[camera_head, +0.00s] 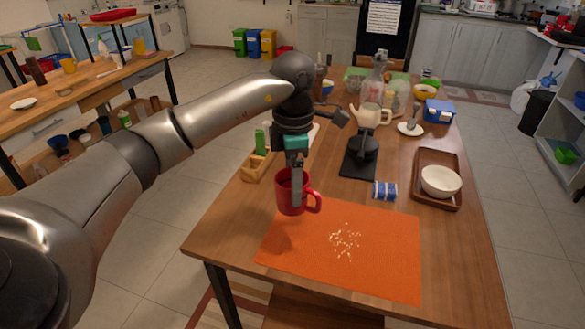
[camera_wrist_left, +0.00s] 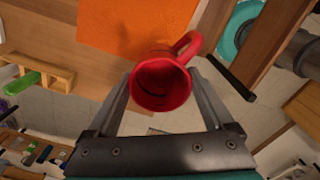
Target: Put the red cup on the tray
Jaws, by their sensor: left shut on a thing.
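The red cup (camera_head: 284,197) is upright at the left corner of the orange mat, with its handle toward the right. My left gripper (camera_head: 297,198) points down and is shut on the cup. In the left wrist view the red cup (camera_wrist_left: 163,86) sits between the two fingers, its open top facing the camera; its inside looks dark red. I cannot tell whether its bottom touches the table. The brown tray (camera_head: 437,157) lies on the table at the right with a white bowl (camera_head: 441,182) in it. My right gripper is not in view.
The orange mat (camera_head: 385,250) bears scattered pale crumbs (camera_head: 345,240). Between cup and tray stand a blue-and-white tin (camera_head: 385,191) and a black stand (camera_head: 360,157). A wooden holder (camera_head: 257,165) is behind the cup. Jars and a blue box (camera_head: 439,111) crowd the far end.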

